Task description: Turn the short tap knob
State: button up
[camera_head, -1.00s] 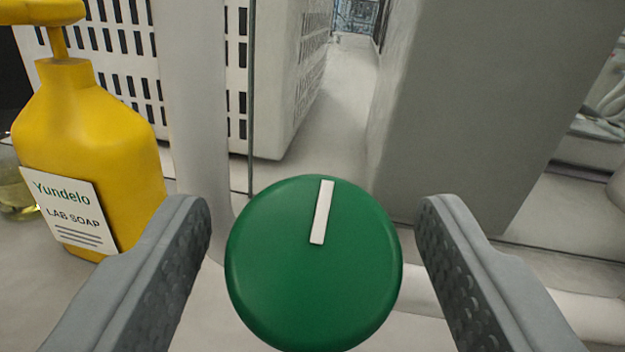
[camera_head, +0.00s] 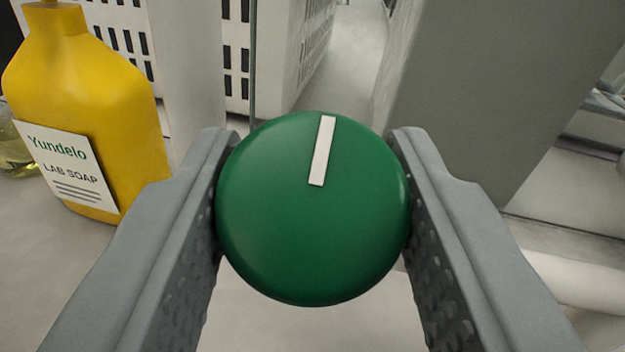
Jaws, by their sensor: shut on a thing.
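The tap knob (camera_head: 300,230) is a round green disc with a white marker line near its top. The line points up, tilted slightly to the right. My gripper (camera_head: 314,190) is shut on the knob, with one grey finger against its left side and the other against its right side. The knob hides whatever stem or tap body lies behind it.
A yellow lab soap bottle (camera_head: 90,110) stands close by on the left, beyond the left finger. A grey block (camera_head: 500,90) rises behind on the right. A white pipe (camera_head: 580,282) runs at the lower right. A perforated white panel (camera_head: 120,40) is behind.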

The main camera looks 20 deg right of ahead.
jog(key=shift+n+y, duration=0.4)
jog(key=shift+n, duration=0.1)
jog(key=n+y, duration=0.5)
jog(key=n, duration=0.1)
jog(key=shift+d+g, duration=0.15)
jog(key=shift+g, duration=0.15)
jog(key=shift+n+g+y, duration=1.3)
jog(key=shift+n+y, duration=0.8)
jog(key=shift+n, duration=0.4)
jog(key=o, duration=1)
jog(key=shift+s+r, duration=0.1)
jog(key=v, duration=1.7)
